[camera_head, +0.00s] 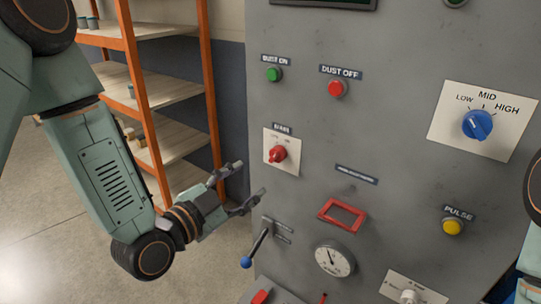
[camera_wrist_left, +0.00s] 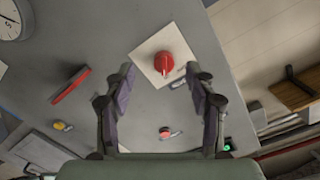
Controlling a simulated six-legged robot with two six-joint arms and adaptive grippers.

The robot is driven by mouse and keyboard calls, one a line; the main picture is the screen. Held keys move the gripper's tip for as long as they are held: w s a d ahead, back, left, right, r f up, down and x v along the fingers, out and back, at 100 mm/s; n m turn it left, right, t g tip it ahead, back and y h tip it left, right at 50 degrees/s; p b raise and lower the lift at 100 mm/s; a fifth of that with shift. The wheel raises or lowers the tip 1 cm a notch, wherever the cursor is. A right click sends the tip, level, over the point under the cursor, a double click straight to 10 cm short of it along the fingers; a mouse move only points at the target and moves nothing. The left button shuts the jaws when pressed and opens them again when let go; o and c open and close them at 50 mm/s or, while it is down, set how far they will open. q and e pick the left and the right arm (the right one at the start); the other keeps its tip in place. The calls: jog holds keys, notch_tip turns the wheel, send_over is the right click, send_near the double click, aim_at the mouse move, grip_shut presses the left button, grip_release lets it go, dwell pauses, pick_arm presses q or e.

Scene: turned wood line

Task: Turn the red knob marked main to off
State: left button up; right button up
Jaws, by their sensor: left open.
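The red knob (camera_head: 278,154) sits on a white plate (camera_head: 281,167) on the grey control panel, under a small dark label (camera_head: 282,128) that seems to read MAIN. Its pointer position is too small to read surely. My left gripper (camera_head: 251,181) is open and empty, below and left of the knob in the head view, apart from it. In the left wrist view the red knob (camera_wrist_left: 164,63) on its white plate shows beyond and between the open fingers (camera_wrist_left: 164,88). My right gripper is not in view.
The panel also carries a green button (camera_head: 274,74), a red button (camera_head: 337,88), a blue selector (camera_head: 477,124), a yellow button (camera_head: 453,227), a red frame (camera_head: 342,215), a gauge (camera_head: 334,259) and a blue-tipped lever (camera_head: 257,246) close below my left gripper. An orange-framed shelf (camera_head: 140,92) stands left.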

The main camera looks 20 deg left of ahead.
aim_at(272, 158)
pick_arm(q)
jog(key=w+d, duration=0.1)
jog(key=w, duration=0.1)
jog(key=w+d+r+m, duration=0.1)
jog(key=w, duration=0.1)
jog(key=w+d+r+m, duration=0.1)
jog(key=w+d, duration=0.1)
jog(key=shift+w+t+h, duration=0.1)
jog(key=shift+t+h, duration=0.2)
jog(key=shift+w, duration=0.4)
jog(key=shift+w+a, duration=0.25)
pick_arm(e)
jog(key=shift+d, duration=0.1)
pick_arm(q)
jog(key=shift+d, duration=0.15)
